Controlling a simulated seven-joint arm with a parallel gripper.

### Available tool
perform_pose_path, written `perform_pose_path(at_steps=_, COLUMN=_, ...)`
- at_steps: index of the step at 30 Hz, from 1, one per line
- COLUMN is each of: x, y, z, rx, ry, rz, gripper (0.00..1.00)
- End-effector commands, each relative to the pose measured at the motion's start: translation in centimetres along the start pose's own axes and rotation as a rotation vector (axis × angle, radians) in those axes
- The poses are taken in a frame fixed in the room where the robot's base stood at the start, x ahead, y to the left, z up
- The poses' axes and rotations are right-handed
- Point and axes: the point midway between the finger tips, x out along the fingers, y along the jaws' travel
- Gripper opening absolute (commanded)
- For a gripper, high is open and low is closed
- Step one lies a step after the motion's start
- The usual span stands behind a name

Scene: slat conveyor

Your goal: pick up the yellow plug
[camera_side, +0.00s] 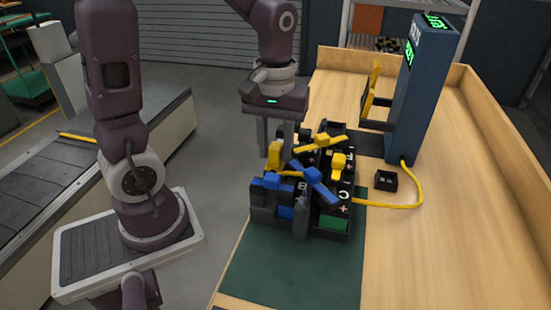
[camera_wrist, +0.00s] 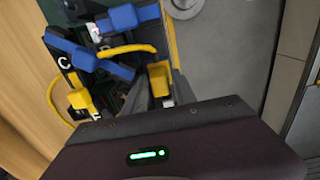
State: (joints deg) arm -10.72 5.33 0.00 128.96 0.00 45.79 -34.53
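A yellow plug (camera_side: 275,154) stands at the left edge of a black connector block (camera_side: 335,214), with a short yellow cable (camera_side: 290,173) running from its side toward the block. My gripper (camera_side: 274,148) points down over this plug, its two grey fingers apart. In the wrist view the plug (camera_wrist: 159,80) shows just beyond the fingers (camera_wrist: 158,92). I cannot tell whether a finger touches it. A second yellow piece (camera_side: 338,160) sits on the block's right part, beside printed letters.
Blue levers (camera_side: 314,185) cross the block close to the yellow plug. A dark blue tower (camera_side: 421,90) with green displays stands behind right, its yellow cable (camera_side: 405,205) running to the block. A small black box (camera_side: 386,180) lies nearby. The green mat (camera_side: 295,268) in front is clear.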

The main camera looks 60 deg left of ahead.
Motion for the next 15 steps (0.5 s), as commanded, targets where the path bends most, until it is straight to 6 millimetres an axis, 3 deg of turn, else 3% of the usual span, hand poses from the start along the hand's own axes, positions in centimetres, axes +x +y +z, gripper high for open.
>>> perform_pose_path(at_steps=3, x=-0.04, y=0.01, z=-0.01, rx=0.001, ry=0.001, rz=0.001, gripper=0.33)
perform_pose_path(at_steps=9, x=-0.07, y=0.02, z=-0.01, rx=0.001, ry=0.001, rz=0.001, gripper=0.0)
perform_pose_path(at_steps=15, x=-0.09, y=0.03, z=-0.02, rx=0.001, ry=0.002, rz=0.001, gripper=0.0)
